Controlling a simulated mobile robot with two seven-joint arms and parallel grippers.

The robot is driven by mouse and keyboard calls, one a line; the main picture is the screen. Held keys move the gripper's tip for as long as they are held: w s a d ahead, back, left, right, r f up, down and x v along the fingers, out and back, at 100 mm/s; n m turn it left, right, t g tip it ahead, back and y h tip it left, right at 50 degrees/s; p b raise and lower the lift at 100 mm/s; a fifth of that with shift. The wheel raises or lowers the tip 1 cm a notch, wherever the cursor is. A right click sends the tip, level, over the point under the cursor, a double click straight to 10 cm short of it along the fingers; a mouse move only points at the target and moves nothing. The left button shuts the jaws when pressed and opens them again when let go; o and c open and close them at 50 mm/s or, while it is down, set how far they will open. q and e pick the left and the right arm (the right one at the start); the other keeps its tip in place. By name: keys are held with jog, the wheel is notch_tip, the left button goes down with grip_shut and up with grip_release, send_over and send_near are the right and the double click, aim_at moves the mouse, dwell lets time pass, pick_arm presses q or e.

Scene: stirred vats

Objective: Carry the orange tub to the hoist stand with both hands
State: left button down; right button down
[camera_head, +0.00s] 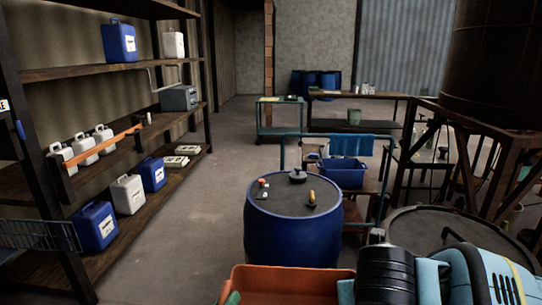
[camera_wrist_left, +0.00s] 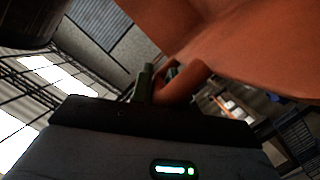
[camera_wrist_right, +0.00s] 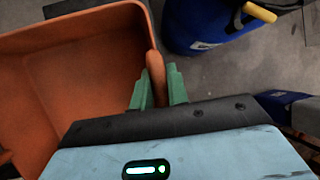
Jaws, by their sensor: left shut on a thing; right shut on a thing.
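The orange tub (camera_head: 290,283) shows at the bottom of the head view, cut off by the frame edge. In the right wrist view its open inside (camera_wrist_right: 75,80) looks empty where visible. My left gripper (camera_head: 232,298) is at the tub's left side; in the left wrist view its green fingers (camera_wrist_left: 158,84) are shut on the tub's rim. My right gripper (camera_wrist_right: 159,88) is shut on the tub's opposite rim; in the head view my right arm hides it. I cannot tell which thing is the hoist stand.
A blue drum (camera_head: 292,235) with small items on its lid stands just ahead of the tub. A blue cart with a blue bin (camera_head: 343,174) is behind it. Shelving (camera_head: 120,70) with jugs lines the left. A dark steel frame (camera_head: 465,150) stands right. The left-middle floor (camera_head: 200,215) is clear.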

pick_arm(q)
jog(key=shift+s+r, duration=0.25)
jog(key=shift+s, duration=0.45)
pick_arm(e)
jog(key=shift+s+a+r, duration=0.1)
jog(key=shift+s+r, duration=0.05)
jog(key=shift+s, duration=0.55)
